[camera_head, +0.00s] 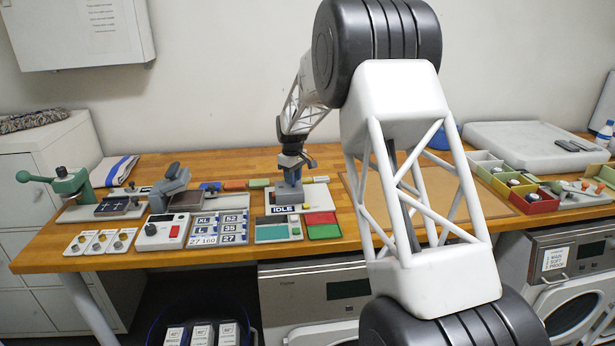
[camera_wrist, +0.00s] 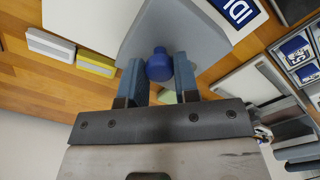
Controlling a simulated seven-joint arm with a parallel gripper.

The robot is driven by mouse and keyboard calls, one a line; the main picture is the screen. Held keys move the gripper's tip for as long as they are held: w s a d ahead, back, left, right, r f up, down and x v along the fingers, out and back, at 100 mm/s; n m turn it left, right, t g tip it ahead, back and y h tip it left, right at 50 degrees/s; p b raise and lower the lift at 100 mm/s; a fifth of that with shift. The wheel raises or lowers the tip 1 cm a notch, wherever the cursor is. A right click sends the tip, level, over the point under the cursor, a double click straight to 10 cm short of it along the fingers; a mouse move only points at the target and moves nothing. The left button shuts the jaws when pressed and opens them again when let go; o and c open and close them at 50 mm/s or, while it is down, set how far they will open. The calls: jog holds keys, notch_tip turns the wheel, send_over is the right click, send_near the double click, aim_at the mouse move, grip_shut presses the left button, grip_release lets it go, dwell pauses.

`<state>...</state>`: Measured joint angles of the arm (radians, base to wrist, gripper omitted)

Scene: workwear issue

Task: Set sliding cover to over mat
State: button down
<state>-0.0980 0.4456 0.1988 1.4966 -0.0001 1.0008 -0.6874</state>
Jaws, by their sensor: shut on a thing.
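My gripper (camera_head: 292,170) points down over the white device with the IDLE label in the head view. In the wrist view my gripper (camera_wrist: 159,78) has a round blue knob (camera_wrist: 159,64) between its fingers. The knob stands at the edge of a grey-blue block (camera_wrist: 190,35), which seems to be the sliding cover; it also shows as a grey-blue block (camera_head: 287,193) below the gripper in the head view. A flat brown mat (camera_head: 500,207) lies right of the device, partly hidden by my arm. I cannot tell whether it is the task's mat.
The IDLE label (camera_head: 284,210) is at the device's front. Red and green panels (camera_head: 322,231) and a teal panel (camera_head: 272,233) lie in front. A size board (camera_head: 217,228) and a green-handled press (camera_head: 70,183) are left. Coloured bins (camera_head: 537,206) stand right.

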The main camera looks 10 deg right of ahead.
aim_at(284, 187)
jog(key=shift+a, duration=1.65)
jog(key=c, duration=0.9)
grip_release()
jog(key=shift+a, duration=0.1)
jog(key=shift+o, duration=0.2)
jog(key=shift+r, duration=0.1)
notch_tip(284, 187, up, 8)
jog(key=shift+f, duration=0.2)
